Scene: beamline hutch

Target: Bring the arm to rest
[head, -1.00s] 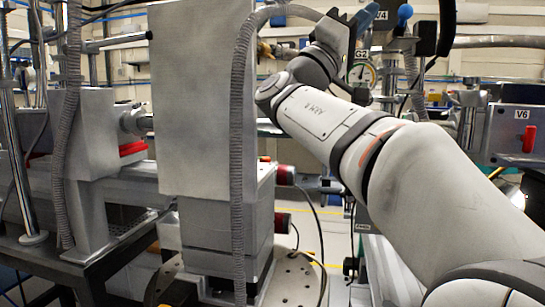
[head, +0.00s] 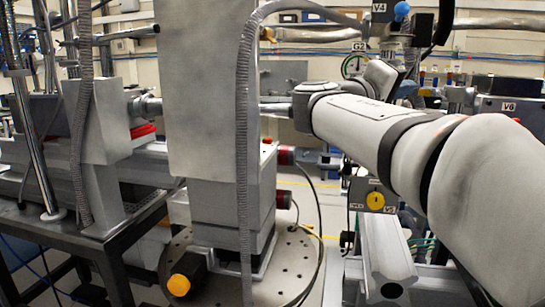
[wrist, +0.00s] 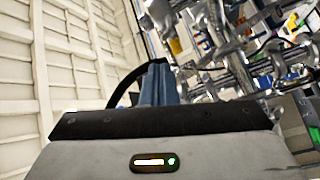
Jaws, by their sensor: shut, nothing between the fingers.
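My arm (head: 370,125) reaches in from the lower right of the head view, and its far joint is beside the tall grey column. A wrist link of mine shows just behind the forearm. The gripper's fingers cannot be made out in the head view. In the wrist view my gripper (wrist: 157,82) shows as blue fingers above a dark-edged grey housing. The fingers are together with nothing between them. The housing carries a small lit indicator. The fingers point toward a pale panelled wall and blurred equipment.
A tall grey box column (head: 205,90) with a ribbed hose stands left of my arm. A gauge (head: 353,66), pipes and a yellow-knobbed V2 box (head: 374,196) are close to the arm. A metal rail (head: 388,255) lies below it. A V6 box (head: 508,107) stands at right.

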